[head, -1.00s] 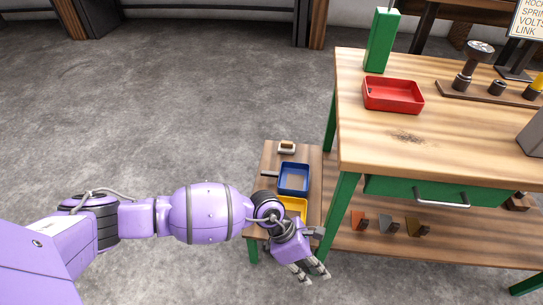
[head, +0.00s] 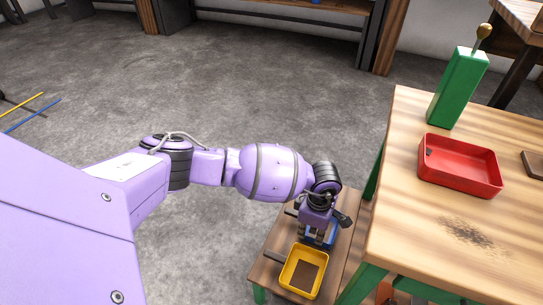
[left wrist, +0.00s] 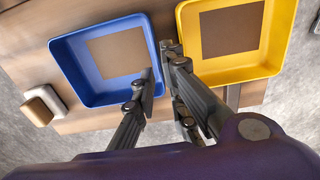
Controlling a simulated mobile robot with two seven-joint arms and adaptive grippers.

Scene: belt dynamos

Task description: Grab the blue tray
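The blue tray (head: 312,245) sits on the low wooden side table (head: 343,218), mostly hidden under my left gripper (head: 318,237) in the head view. In the left wrist view the blue tray (left wrist: 77,78) is shallow and empty, with a brown patch on its floor. My left gripper (left wrist: 159,64) has its fingertips at the tray's right wall, one over the inner side and the others toward the yellow tray. The fingers look apart; I cannot tell whether they touch the wall. My right gripper is in no view.
A yellow tray (head: 304,272) stands close beside the blue one; it also shows in the left wrist view (left wrist: 276,50). A small pale block (left wrist: 43,104) lies at the blue tray's other side. The tall workbench (head: 408,210) with a red tray (head: 460,166) rises to the right.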

